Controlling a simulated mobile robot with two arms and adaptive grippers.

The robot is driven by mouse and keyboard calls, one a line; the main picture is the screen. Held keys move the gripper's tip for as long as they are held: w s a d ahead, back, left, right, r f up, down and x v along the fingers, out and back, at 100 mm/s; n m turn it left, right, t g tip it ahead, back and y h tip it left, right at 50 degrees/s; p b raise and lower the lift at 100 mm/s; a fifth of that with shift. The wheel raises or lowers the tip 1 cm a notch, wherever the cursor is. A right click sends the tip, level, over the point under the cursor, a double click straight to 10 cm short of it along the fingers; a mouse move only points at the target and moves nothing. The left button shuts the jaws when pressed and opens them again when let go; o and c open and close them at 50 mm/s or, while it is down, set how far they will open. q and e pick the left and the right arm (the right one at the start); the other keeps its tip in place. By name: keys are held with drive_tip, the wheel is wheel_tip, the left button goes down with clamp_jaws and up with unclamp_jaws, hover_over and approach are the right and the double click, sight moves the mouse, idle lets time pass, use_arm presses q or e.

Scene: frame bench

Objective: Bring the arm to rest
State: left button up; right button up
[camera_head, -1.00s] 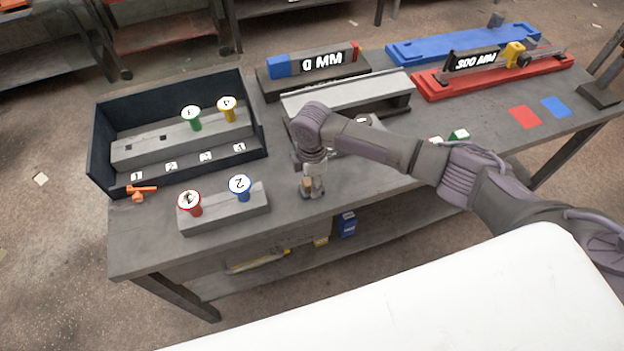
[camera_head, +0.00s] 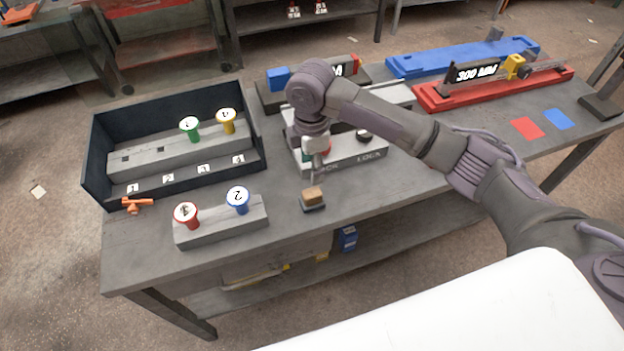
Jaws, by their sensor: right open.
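My right arm reaches in from the right over the bench. My right gripper (camera_head: 316,160) hangs pointing down above the front middle of the bench, near a grey block with lettering (camera_head: 345,156). Its jaws are open and hold nothing that I can see, though the fingertips are small in the picture. A small tan-topped block on a dark base (camera_head: 313,197) stands on the bench just in front of and below the gripper, apart from it. My left gripper is not in view.
A dark open box (camera_head: 95,150) holds a grey rack with green (camera_head: 190,128) and yellow (camera_head: 227,120) pegs. A grey block (camera_head: 222,226) carries red (camera_head: 187,214) and blue (camera_head: 238,198) pegs. Red (camera_head: 430,98) and blue (camera_head: 410,56) fixtures stand at the back right.

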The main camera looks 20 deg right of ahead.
drive_tip(key=shift+r, duration=0.6)
